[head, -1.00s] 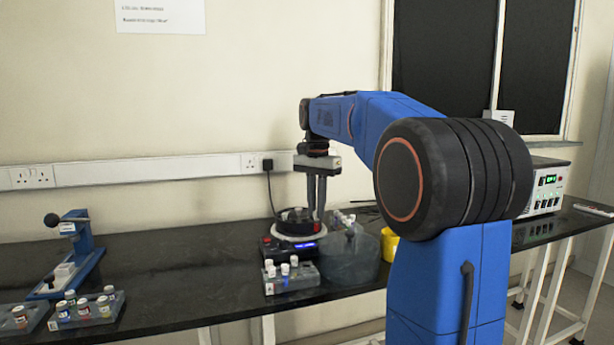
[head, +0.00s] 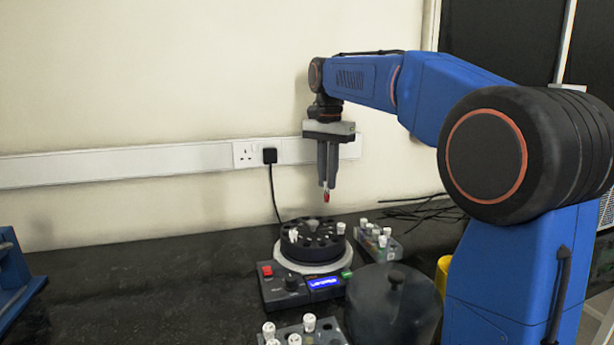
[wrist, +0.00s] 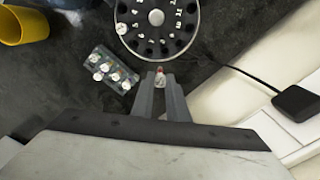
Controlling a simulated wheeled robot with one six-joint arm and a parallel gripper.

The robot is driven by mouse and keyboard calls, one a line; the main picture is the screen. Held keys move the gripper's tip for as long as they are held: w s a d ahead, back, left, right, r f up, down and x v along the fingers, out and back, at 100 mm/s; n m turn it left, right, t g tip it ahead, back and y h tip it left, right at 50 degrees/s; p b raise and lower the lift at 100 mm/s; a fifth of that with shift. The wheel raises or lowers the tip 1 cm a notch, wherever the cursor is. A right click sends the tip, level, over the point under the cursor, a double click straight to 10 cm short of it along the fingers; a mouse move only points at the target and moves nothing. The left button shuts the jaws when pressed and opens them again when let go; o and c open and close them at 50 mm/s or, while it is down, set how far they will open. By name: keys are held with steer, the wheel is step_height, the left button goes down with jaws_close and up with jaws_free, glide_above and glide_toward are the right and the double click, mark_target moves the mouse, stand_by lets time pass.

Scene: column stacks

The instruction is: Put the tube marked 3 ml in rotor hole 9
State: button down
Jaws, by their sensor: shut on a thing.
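My gripper (head: 327,182) is shut on a small tube with red at its lower end (head: 326,196), which hangs upright in the head view. The tube also shows between the fingertips in the wrist view (wrist: 160,80); its marking is not readable. The gripper is above the black rotor (head: 311,251), clear of it. The rotor sits in a centrifuge (head: 284,296) with a lit blue display. Its numbered ring of holes shows in the wrist view (wrist: 156,40), where several numbers are visible but small. A few white caps stand in the rotor.
A rack with capped tubes (head: 386,252) stands right of the centrifuge; another (head: 325,333) is in front. A grey domed lid (head: 394,315) with a knob stands front right. A yellow cup (wrist: 22,27) is beyond. A black plug (head: 270,156) and cable hang behind.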

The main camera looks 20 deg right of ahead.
steer(key=a+f, duration=0.3)
steer(key=a, duration=0.3)
steer(key=shift+n, duration=0.4)
steer(key=shift+s+f, duration=0.1)
steer(key=shift+f, duration=1.9)
stand_by(2.0)
steer(key=c, duration=1.3)
jaws_free()
steer(key=shift+c, duration=0.2)
steer(key=shift+r, duration=0.1)
steer(key=shift+r, duration=2.9)
steer(key=shift+s, duration=0.1)
